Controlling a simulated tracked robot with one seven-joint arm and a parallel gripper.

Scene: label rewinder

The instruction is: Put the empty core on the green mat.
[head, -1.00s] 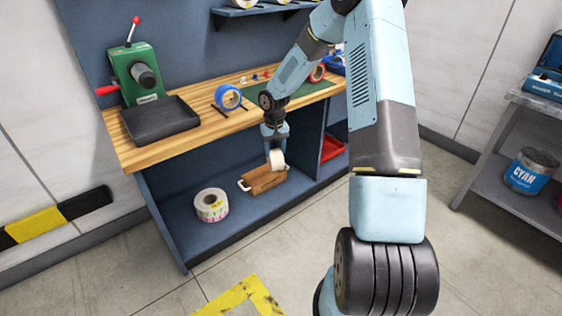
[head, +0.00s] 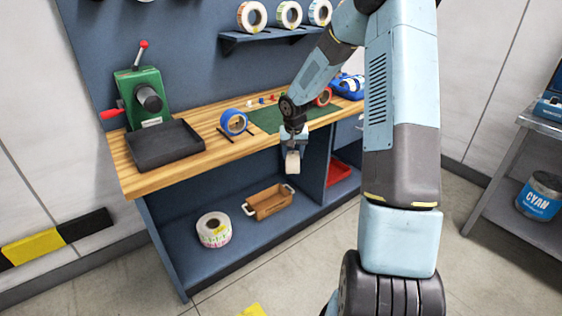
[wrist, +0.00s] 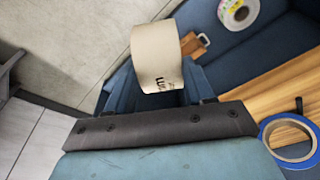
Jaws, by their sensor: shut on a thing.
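The empty core (head: 293,163) is a pale beige tube with a little dark print, and it also shows in the wrist view (wrist: 156,62). My gripper (head: 293,148) is shut on it and holds it in the air in front of the bench's front edge, above the lower shelf. The fingers are partly hidden behind the core in the wrist view. The green mat (head: 264,119) lies on the wooden bench top, behind and above the core in the picture. My arm covers part of the mat.
A blue tape roll (head: 234,122) stands left of the mat. A black tray (head: 164,146) and green machine (head: 143,97) are farther left. A wooden crate (head: 269,203) and label roll (head: 214,230) sit below.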

